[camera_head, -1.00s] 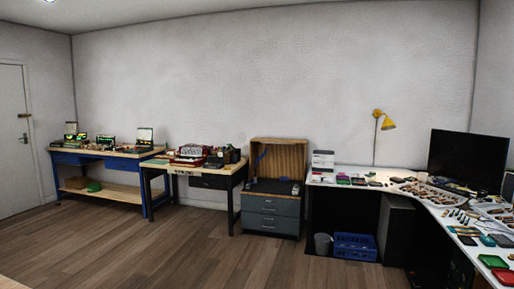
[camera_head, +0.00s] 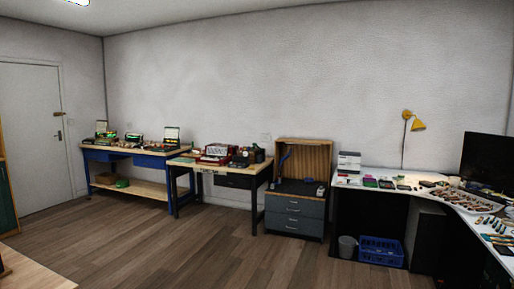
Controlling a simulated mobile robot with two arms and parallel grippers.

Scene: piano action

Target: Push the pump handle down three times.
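I cannot make out a pump or its handle for certain. A thin blue upright part (camera_head: 284,160) stands on the grey drawer cabinet (camera_head: 294,214), in front of a ribbed wooden back panel (camera_head: 314,158). It is too small to tell whether it is the pump handle. Neither of my grippers is in view.
A blue-legged workbench (camera_head: 128,155) and a dark-legged bench (camera_head: 198,165) line the back wall. A white L-shaped desk (camera_head: 380,178) stands at right, with a blue crate (camera_head: 381,253) and grey bin (camera_head: 347,246) below. A wooden surface (camera_head: 35,272) is at lower left. The middle floor is clear.

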